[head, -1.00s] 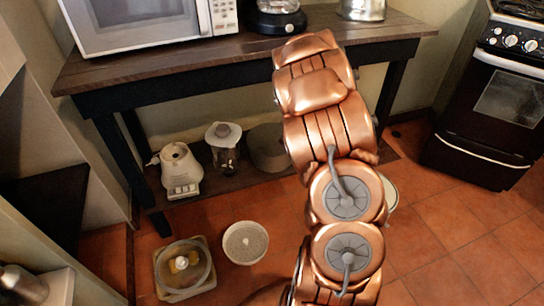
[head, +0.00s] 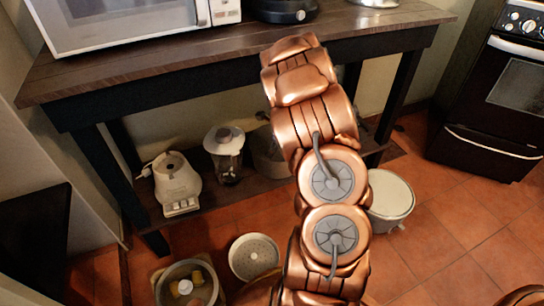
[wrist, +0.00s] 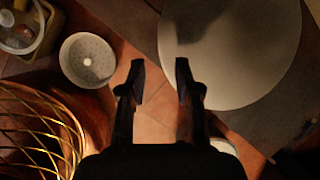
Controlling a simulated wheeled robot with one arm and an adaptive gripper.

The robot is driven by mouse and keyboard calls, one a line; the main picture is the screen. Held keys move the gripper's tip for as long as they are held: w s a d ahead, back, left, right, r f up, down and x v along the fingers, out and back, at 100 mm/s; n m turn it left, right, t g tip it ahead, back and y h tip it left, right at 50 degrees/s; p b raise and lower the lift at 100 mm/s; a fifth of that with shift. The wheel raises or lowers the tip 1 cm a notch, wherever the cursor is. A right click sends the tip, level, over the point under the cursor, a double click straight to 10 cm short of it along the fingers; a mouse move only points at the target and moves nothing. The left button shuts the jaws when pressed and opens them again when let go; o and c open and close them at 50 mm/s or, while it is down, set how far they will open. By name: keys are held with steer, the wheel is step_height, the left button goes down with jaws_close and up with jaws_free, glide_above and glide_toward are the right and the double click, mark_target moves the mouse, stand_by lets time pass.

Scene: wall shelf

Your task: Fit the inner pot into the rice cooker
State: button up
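My gripper (wrist: 160,72) is open and empty, its two dark fingers apart over the floor in the wrist view. In the head view my arm hides it. A white round pot (head: 391,194) stands on the floor right of my arm; a sliver of its pale rim shows in the wrist view. A large grey round vessel (wrist: 235,50) lies right of my fingers in the wrist view; it stands on the lower shelf, partly behind my arm in the head view (head: 270,150). I cannot tell which vessel is the rice cooker or inner pot.
A white speckled bowl (head: 254,257) and a container with yellow pieces (head: 187,284) are on the floor at left. A blender (head: 225,150) and a white appliance (head: 178,185) stand on the lower shelf. A wire basket (wrist: 35,130) is close at lower left.

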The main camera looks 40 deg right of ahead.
steer(key=b, duration=0.6)
glide_toward(262, 172)
steer(key=s+r, duration=0.1)
steer(key=r, duration=0.1)
steer(key=shift+b+x, duration=1.6)
steer(key=shift+x, duration=2.35)
steer(key=shift+w+d+r, duration=0.15)
steer(key=shift+w, duration=0.05)
jaws_close()
